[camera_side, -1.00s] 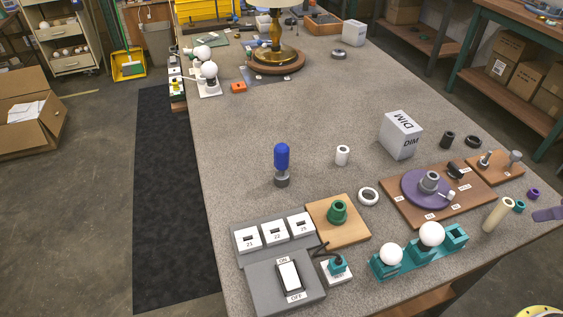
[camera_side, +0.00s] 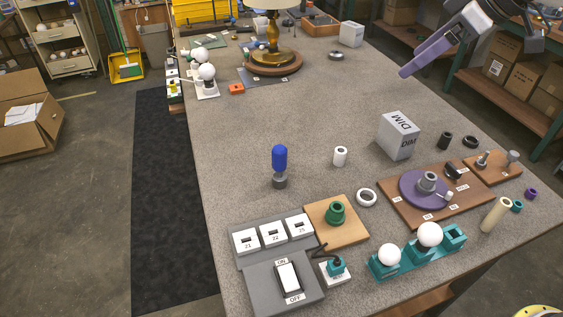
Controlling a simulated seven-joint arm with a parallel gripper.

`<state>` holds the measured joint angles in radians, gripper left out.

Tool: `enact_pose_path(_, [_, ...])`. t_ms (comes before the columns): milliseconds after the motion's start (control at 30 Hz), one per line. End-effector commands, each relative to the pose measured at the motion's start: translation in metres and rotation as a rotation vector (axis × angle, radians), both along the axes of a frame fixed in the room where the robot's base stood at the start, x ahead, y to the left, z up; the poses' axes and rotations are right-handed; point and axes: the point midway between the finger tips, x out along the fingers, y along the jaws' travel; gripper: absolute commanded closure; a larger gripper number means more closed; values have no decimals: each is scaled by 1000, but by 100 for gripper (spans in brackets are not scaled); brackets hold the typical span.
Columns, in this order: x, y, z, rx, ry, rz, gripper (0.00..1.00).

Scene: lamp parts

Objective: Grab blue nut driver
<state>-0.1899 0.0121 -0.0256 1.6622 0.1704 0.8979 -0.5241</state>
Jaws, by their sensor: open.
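The blue nut driver (camera_side: 279,158) stands upright on the grey table, left of the middle of the view, with its blue handle up and its lower end in a dark grey round holder (camera_side: 280,182). My gripper (camera_side: 404,73) is in the air at the upper right, with purple fingers pointing down and left. It is open and empty, well to the right of the nut driver and apart from it. From this side the near finger hides most of the other one.
A white cylinder (camera_side: 340,156) and a grey DIM box (camera_side: 399,136) stand right of the driver. A switch panel (camera_side: 262,281), a wooden board with a green socket (camera_side: 336,213) and a teal bulb holder (camera_side: 417,252) lie in front. The table behind the driver is clear.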

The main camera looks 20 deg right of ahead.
Motion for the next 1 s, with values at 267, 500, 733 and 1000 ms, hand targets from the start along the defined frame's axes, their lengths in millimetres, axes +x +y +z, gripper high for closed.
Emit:
enact_pose_path(267, [90,87,-69,-15,76,168,21])
enact_pose_path(500, [117,146,-153,-33,181,244,21])
enact_pose_path(733, [110,166,-196,-53,241,275,21])
enact_pose_path(1000, [121,180,-238,-54,242,277,21])
